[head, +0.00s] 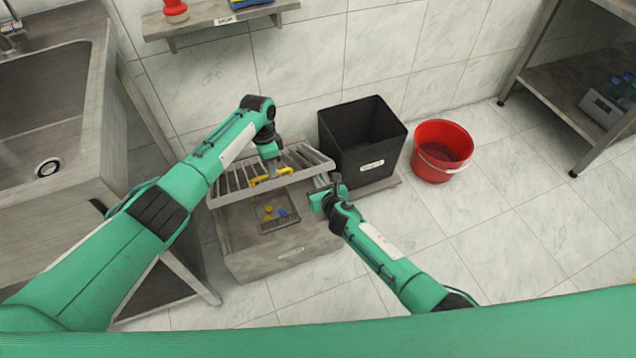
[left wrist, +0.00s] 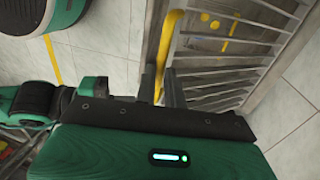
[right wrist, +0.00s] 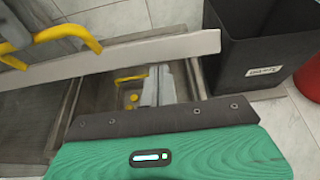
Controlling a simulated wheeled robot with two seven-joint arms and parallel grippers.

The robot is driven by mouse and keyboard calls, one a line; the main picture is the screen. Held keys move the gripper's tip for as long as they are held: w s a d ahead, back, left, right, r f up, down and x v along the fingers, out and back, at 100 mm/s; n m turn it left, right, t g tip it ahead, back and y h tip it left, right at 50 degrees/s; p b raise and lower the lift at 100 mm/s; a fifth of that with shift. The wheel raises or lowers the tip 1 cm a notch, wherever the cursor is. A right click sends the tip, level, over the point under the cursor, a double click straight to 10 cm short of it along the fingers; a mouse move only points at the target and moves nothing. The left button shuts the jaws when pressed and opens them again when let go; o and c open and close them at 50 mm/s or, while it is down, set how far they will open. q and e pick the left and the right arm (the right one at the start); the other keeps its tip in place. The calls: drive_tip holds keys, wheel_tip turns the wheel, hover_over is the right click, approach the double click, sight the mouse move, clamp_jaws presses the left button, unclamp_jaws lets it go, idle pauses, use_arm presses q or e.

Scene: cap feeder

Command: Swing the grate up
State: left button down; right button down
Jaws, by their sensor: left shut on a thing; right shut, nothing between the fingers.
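The grey slatted grate (head: 228,183) is tilted up over the grey box-like pit (head: 285,255); its slats also show in the left wrist view (left wrist: 232,46). My left gripper (head: 274,167) is shut on the grate's yellow handle (left wrist: 170,40). My right gripper (head: 322,196) is shut and empty at the right side of the pit. In the right wrist view its fingers (right wrist: 158,86) point down into the pit, just past the grate's pale edge bar (right wrist: 120,56). Whether they touch the grate is unclear.
A basket (head: 280,226) with a yellow handle sits in the pit, holding yellow and blue pieces (head: 268,210). A black bin (head: 362,140) and a red bucket (head: 441,150) stand to the right. A sink counter (head: 60,195) stands left.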

sight(313, 170)
use_arm(q)
drive_tip(key=shift+w+a+f, duration=0.15)
drive_tip(key=shift+w+a, duration=0.05)
drive_tip(key=shift+a, duration=0.2)
use_arm(e)
drive_tip(key=shift+w+a+r, duration=0.15)
drive_tip(key=shift+w+r, duration=0.4)
drive_tip(key=shift+r, duration=0.3)
use_arm(q)
drive_tip(key=shift+s+d+f, duration=0.1)
drive_tip(key=shift+s+f, duration=0.05)
drive_tip(key=shift+f, duration=0.2)
use_arm(e)
drive_tip(key=shift+w+r, duration=0.3)
drive_tip(key=shift+r, duration=0.05)
drive_tip(key=shift+a, duration=0.1)
use_arm(q)
drive_tip(key=c, duration=1.5)
unclamp_jaws()
use_arm(e)
drive_tip(key=shift+w+f, duration=0.1)
use_arm(q)
drive_tip(key=shift+d, duration=0.1)
use_arm(e)
drive_tip(key=shift+f, duration=0.1)
use_arm(q)
drive_tip(key=shift+r, duration=0.15)
